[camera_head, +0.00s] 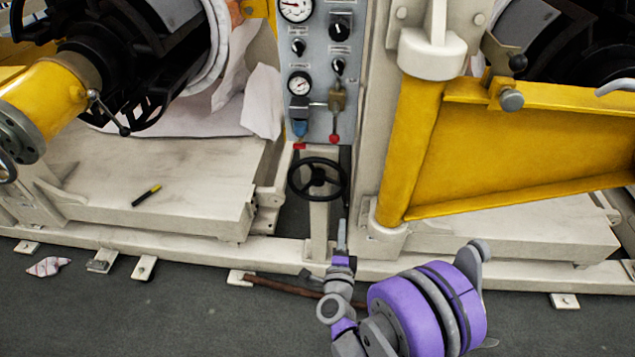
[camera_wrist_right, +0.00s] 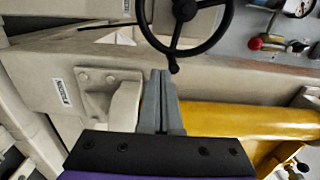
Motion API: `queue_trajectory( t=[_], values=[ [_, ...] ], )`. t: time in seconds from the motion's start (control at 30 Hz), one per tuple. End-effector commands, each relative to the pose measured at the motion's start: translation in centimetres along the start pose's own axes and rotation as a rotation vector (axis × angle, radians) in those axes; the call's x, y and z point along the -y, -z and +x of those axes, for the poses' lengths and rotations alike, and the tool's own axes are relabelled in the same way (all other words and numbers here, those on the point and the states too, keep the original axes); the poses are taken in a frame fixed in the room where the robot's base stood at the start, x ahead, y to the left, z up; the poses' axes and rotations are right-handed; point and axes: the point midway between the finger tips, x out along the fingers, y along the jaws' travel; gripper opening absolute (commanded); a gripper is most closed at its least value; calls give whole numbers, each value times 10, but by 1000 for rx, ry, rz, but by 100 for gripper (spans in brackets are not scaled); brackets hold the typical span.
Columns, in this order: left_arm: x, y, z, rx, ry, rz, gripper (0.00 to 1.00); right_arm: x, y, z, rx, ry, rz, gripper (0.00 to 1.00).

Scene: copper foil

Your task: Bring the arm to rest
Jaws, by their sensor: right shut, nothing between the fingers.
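My right arm, purple and grey, comes in from the bottom of the head view. Its gripper (camera_head: 342,236) points up, in front of the pale machine base and just below and right of the black handwheel (camera_head: 317,178). In the right wrist view the two grey fingers of the gripper (camera_wrist_right: 161,75) lie together, shut and empty. The handwheel (camera_wrist_right: 185,12) shows there just beyond the fingertips; whether they touch it I cannot tell. My left gripper is not in view.
A grey gauge panel (camera_head: 316,75) stands above the handwheel. A yellow post and arm (camera_head: 415,140) are close on the right. A crumpled cloth (camera_head: 48,266) lies on the dark floor (camera_head: 180,320), which is mostly clear.

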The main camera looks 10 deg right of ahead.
Motion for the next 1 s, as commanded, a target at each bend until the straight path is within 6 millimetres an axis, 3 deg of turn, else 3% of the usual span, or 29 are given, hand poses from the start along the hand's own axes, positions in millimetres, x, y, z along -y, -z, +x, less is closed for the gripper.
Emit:
queue_trajectory(
  t=[0.2,0.67,0.87,1.0],
  values=[
    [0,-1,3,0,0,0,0,0,0,-12,1,-1,-1,0],
    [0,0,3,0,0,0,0,2,-1,-11,10,-1,-10,0],
    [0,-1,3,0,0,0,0,32,-21,-14,161,-23,-179,0],
    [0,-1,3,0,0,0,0,52,-38,-32,352,-73,-416,0]
  ],
)
